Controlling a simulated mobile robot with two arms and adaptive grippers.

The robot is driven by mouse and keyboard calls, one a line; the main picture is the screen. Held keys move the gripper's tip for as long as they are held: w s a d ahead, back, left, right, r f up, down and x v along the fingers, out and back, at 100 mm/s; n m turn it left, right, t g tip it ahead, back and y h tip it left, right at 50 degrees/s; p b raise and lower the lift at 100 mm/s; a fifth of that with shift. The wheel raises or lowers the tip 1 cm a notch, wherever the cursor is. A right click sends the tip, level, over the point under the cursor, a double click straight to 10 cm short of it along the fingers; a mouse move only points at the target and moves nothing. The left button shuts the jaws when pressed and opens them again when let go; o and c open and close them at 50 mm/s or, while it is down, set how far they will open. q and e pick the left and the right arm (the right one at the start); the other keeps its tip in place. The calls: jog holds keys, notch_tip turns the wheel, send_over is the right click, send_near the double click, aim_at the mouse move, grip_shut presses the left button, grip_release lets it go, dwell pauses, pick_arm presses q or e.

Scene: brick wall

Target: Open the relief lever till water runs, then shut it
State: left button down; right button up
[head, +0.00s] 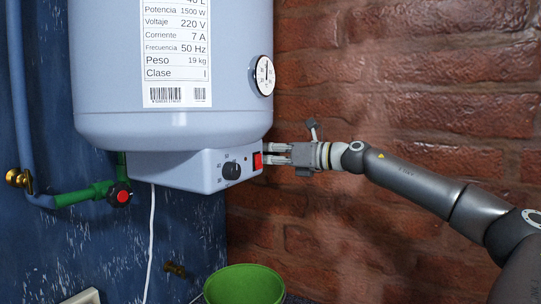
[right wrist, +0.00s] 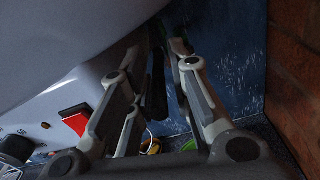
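The grey-blue water heater (head: 170,125) hangs in the corner. Its lower control box has a black knob (head: 231,171) and a red switch (head: 257,161), which also shows in the right wrist view (right wrist: 76,119). My right gripper (head: 268,154) is level with the switch, at the box's right side. Its fingers are apart in the right wrist view (right wrist: 158,52). A dark upright shape (right wrist: 156,90) shows between them; I cannot tell whether it is the relief lever or whether it is touched. No relief lever or running water can be made out clearly. My left gripper is out of view.
A green bucket (head: 243,284) stands below the heater. Green piping with a red-centred valve knob (head: 121,196) is at the left, near a brass fitting (head: 18,178). A white cable (head: 151,240) hangs down. The brick wall (head: 400,90) is close behind my right arm.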

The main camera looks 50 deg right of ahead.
jog(key=shift+r+v, duration=0.2)
jog(key=shift+v, duration=0.8)
jog(key=v, duration=1)
jog(key=shift+f, duration=0.2)
